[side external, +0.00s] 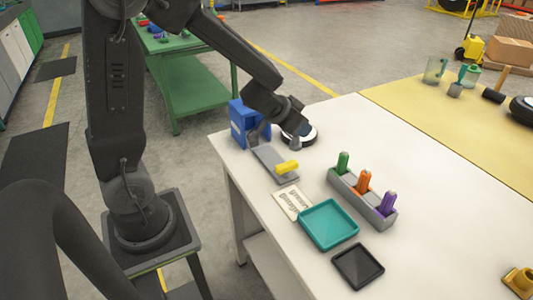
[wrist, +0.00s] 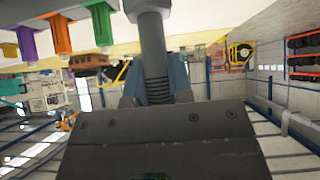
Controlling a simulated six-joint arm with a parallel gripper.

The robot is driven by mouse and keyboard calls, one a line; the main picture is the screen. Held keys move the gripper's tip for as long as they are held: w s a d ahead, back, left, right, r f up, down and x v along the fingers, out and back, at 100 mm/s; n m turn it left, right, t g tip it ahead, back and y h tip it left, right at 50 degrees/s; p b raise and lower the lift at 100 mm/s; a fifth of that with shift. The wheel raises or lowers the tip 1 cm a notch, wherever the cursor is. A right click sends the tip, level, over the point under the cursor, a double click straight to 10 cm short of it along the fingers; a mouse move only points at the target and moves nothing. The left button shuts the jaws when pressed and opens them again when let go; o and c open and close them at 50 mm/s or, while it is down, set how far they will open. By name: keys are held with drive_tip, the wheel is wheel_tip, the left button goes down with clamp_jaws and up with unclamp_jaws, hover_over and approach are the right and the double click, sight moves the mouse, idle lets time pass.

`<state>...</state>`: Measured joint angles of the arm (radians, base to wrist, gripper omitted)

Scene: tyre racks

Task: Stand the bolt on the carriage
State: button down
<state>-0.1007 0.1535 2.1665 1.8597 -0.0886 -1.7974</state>
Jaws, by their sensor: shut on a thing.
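My gripper (side external: 294,128) is shut on a grey bolt. In the wrist view the bolt (wrist: 153,50) shows a smooth shank, a wider end at the top edge and a dark threaded part between the two blue-grey jaws (wrist: 154,85). In the side view the gripper is over the far left of the white table, and the bolt is too small to make out clearly there. What seems to be the carriage is a flat grey slab (side external: 264,157) with a yellow block (side external: 287,167) on it. It lies just below the gripper in the picture.
A grey rack (side external: 347,186) holds green, orange and purple pegs. A teal tray (side external: 328,224), black tray (side external: 359,266) and printed card (side external: 292,203) lie nearer.

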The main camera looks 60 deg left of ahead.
drive_tip(key=s+a+r, duration=0.2)
drive_tip(key=a, duration=0.8)
hover_over(270, 152)
drive_tip(key=shift+f, duration=5.1)
drive_tip(key=shift+f, duration=0.1)
drive_tip(key=c, duration=1.5)
unclamp_jaws()
drive_tip(key=shift+f, duration=0.1)
drive_tip(key=o, duration=0.5)
drive_tip(key=shift+c, duration=0.2)
